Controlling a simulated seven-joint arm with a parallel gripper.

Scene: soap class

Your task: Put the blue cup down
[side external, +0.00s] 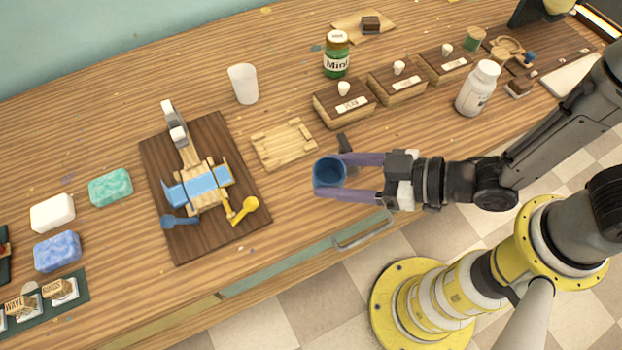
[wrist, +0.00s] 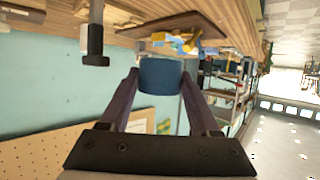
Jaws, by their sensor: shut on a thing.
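The blue cup (side external: 328,173) is between the two purple fingers of my gripper (side external: 345,177), near the front edge of the wooden counter. My gripper is shut on it. In the side view I look into the cup's open top. The wrist view also shows the cup (wrist: 160,76) between the fingertips of my gripper (wrist: 159,84). How far the cup is above the counter, or whether it touches it, I cannot tell.
A pale wooden tray (side external: 284,145) lies just left of the cup. A dark board (side external: 172,228) with a blue-and-wood mould is farther left. A white cup (side external: 243,84), a green jar (side external: 337,55) and labelled boxes (side external: 343,104) stand behind. Bare counter (side external: 290,205) shows left of my gripper.

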